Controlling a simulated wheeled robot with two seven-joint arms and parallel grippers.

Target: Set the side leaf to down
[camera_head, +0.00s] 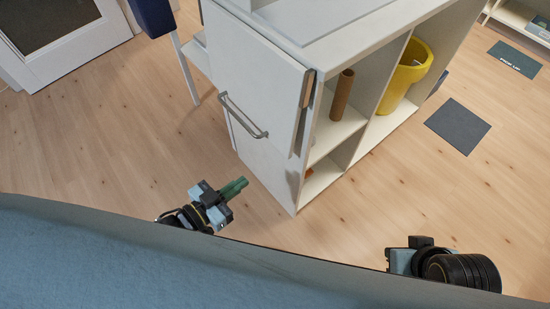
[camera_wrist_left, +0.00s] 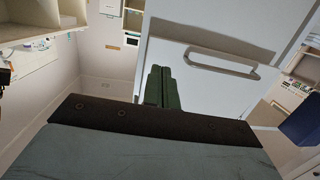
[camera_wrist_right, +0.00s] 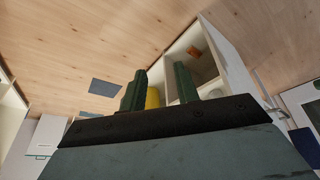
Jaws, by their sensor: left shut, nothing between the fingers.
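The side leaf (camera_head: 255,80) is a pale panel on the near end of a white cabinet, with a grey bar handle (camera_head: 243,115) on its face. It looks steep, close to the cabinet end; its exact angle is hard to tell. In the left wrist view the handle (camera_wrist_left: 222,64) shows on the pale panel, right of the fingers. My left gripper (camera_head: 236,186) is shut and empty, below and apart from the handle. My right gripper (camera_wrist_right: 158,88) has its green fingers apart with nothing between them; its fingertips do not show in the head view.
The cabinet's open shelves (camera_head: 345,125) hold a brown cylinder (camera_head: 342,95) and a yellow container (camera_head: 405,75). A dark mat (camera_head: 457,125) lies on the wooden floor at the right. A white door frame (camera_head: 75,55) stands at the upper left.

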